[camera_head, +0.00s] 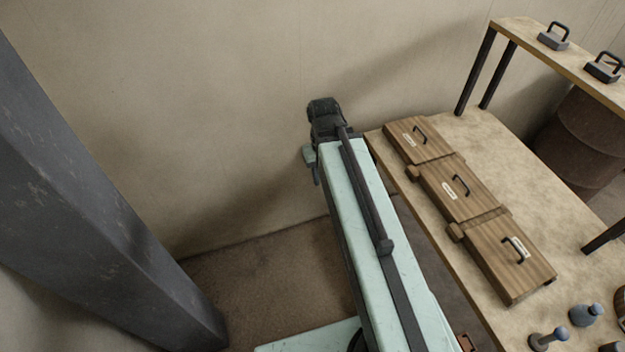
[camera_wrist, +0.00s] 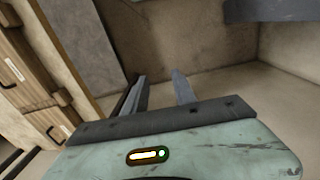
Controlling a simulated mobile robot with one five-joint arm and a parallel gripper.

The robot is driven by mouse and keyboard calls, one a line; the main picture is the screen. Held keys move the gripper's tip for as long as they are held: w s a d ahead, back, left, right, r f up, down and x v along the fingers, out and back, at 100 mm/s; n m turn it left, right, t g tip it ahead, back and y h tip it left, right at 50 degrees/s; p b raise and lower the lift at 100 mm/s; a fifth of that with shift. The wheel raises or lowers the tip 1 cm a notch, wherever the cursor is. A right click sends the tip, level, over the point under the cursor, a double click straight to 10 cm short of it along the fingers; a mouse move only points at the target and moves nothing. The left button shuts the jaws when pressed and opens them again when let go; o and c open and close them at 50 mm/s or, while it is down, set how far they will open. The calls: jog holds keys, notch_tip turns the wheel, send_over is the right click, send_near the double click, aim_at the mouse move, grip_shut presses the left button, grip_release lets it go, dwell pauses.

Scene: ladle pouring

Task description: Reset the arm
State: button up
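My arm stretches away through the middle of the head view, beside the left edge of the workbench. My gripper is at its far end, mostly hidden there behind the arm's end. In the wrist view my gripper (camera_wrist: 160,90) shows two grey fingers with a gap between them and nothing held. The fingers point towards the bare wall and floor, clear of any object.
A wooden workbench (camera_head: 492,165) stands at the right, bearing a row of wooden boxes with black handles (camera_head: 455,187). Small grey knobbed items (camera_head: 583,315) stand near its front. A raised shelf (camera_head: 520,35) is behind. A dark metal pillar (camera_head: 80,200) stands at the left.

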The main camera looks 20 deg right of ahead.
jog(key=a, duration=0.5)
jog(key=shift+s+a, duration=0.15)
jog(key=shift+a, duration=0.1)
notch_tip(320, 180, down, 5)
jog(key=b, duration=0.4)
jog(key=shift+r+b, duration=0.1)
jog(key=shift+b, duration=0.3)
